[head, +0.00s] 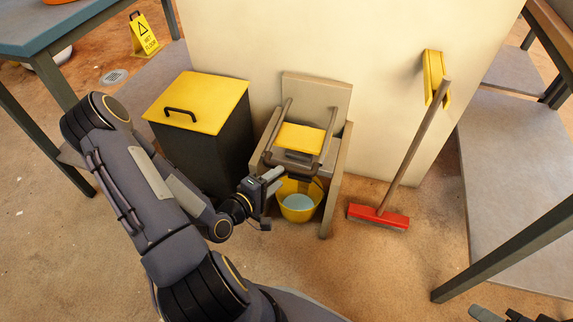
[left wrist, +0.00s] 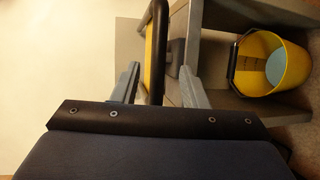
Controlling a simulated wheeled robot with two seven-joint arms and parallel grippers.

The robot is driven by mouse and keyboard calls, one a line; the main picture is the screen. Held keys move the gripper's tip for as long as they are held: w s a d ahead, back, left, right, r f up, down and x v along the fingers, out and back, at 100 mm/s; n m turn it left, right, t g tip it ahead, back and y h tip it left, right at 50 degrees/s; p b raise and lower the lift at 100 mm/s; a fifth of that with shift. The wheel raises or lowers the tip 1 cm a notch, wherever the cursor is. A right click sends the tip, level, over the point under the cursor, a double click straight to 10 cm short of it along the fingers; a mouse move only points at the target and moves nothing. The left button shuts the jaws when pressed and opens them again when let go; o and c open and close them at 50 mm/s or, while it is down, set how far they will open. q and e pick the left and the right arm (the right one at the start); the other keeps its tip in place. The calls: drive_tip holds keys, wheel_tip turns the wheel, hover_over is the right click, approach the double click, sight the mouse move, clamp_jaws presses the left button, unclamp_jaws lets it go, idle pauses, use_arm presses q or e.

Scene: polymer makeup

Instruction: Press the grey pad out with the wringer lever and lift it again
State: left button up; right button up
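The wringer (head: 340,165) is a beige frame against the pale wall, with a yellow plate (head: 301,137) between two raised side arms. The dark lever bar (head: 290,164) crosses below the plate; it also shows in the left wrist view (left wrist: 158,50). My left gripper (head: 272,181) is at the wringer's left front. In the left wrist view its two fingers (left wrist: 157,88) stand apart, with the bar between and beyond them; contact is unclear. The grey pad cannot be clearly made out. My right gripper (head: 508,315) shows only partly at the bottom right edge.
A yellow bucket (head: 310,211) with pale blue water stands under the wringer. A dark bin with a yellow lid (head: 205,98) stands left. A red broom (head: 385,217) leans on the wall at right. Tables stand at both sides. Floor in front is clear.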

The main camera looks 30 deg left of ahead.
use_arm(q)
drive_tip(key=b+x, duration=0.1)
drive_tip(key=x, duration=0.6)
drive_tip(key=shift+w+b, duration=0.35)
drive_tip(key=shift+a, duration=0.1)
clamp_jaws()
